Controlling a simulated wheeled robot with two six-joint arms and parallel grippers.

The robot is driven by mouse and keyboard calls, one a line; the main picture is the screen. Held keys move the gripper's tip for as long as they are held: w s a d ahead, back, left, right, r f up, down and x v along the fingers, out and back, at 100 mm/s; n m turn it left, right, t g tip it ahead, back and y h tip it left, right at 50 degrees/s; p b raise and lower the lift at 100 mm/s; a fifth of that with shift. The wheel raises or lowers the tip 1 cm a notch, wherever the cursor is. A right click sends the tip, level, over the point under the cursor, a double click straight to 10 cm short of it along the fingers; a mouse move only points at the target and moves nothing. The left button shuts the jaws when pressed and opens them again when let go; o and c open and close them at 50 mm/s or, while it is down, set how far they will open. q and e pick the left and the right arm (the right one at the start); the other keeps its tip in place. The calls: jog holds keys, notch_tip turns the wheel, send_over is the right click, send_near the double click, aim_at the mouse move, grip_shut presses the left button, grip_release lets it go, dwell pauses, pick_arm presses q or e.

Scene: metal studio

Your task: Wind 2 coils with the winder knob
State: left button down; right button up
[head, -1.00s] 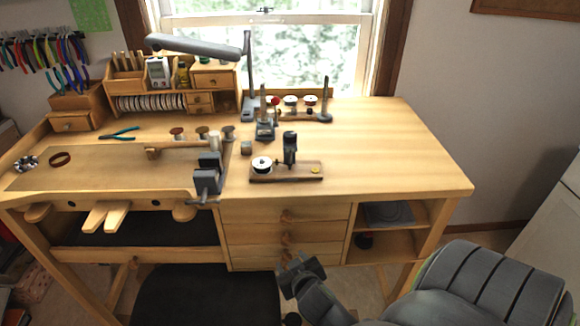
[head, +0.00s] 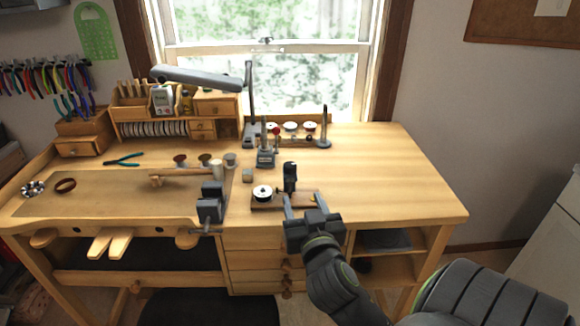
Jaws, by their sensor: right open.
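A small winder-like device stands on a wooden base (head: 268,204) near the bench's front edge in the head view. A white spool with a dark centre (head: 262,192) sits at its left end. A dark upright part (head: 290,175) rises at its middle. I cannot clearly make out a knob. My right gripper (head: 300,202) is just in front of the base, its two fingers apart and nothing between them. It hides part of the base's right side; I cannot tell whether it touches. My left gripper is not in view.
A grey stand (head: 265,157) and a rack of spools (head: 292,127) stand behind. A dark vise (head: 211,202) is clamped at the front edge to the left. A lamp (head: 197,77) reaches over the back left. The bench's right side (head: 390,170) is clear.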

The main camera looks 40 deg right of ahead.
aim_at(291, 170)
jog(key=p+x, duration=0.3)
jog(key=x, duration=1.1)
jog(key=shift+w+d+p, duration=0.2)
jog(key=shift+w+p, duration=0.05)
jog(key=shift+p, duration=0.05)
jog(key=c, duration=1)
jog(key=shift+h, duration=0.3)
